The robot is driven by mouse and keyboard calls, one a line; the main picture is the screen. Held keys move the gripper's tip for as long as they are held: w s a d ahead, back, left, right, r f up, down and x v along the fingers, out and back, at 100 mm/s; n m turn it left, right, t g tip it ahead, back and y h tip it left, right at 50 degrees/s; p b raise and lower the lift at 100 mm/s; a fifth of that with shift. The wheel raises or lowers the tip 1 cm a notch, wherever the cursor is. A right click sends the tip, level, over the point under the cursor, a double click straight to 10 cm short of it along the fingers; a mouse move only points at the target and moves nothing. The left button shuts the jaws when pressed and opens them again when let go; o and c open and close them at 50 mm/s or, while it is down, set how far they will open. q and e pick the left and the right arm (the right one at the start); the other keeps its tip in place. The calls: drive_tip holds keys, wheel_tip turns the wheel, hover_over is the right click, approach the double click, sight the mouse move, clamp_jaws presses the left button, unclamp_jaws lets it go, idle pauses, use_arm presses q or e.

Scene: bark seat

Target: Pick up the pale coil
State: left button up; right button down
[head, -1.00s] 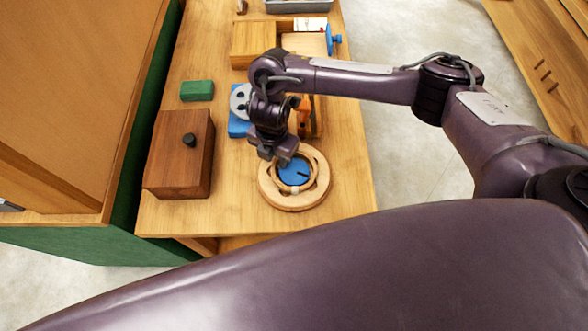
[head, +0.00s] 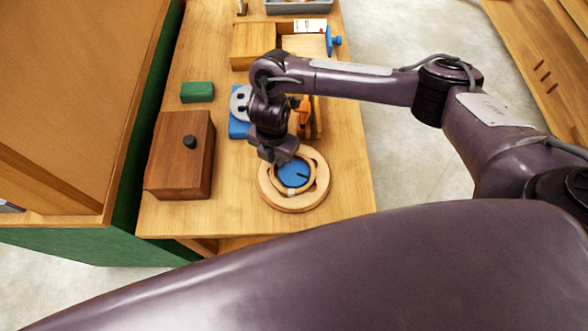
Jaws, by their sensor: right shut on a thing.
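The pale coil (head: 291,191) is a thin tan ring with a light end at its near side. It shows within the outline of a thicker round wooden ring (head: 296,206), over a blue disc (head: 294,173). My right gripper (head: 276,157) points down at the coil's far left edge and is shut on it. The fingertips are mostly hidden by the wrist, and I cannot tell how far the coil is off the surface. My left gripper is out of view.
A dark wooden box (head: 180,155) with a black knob stands on the left of the table. A green block (head: 197,91), an orange object (head: 307,112) and a light wooden box (head: 253,45) lie farther back. Bare tabletop (head: 350,170) is right of the ring.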

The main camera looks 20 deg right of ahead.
drive_tip(key=shift+r, duration=0.1)
drive_tip(key=shift+r+p, duration=3.3)
drive_tip(key=shift+r, duration=0.1)
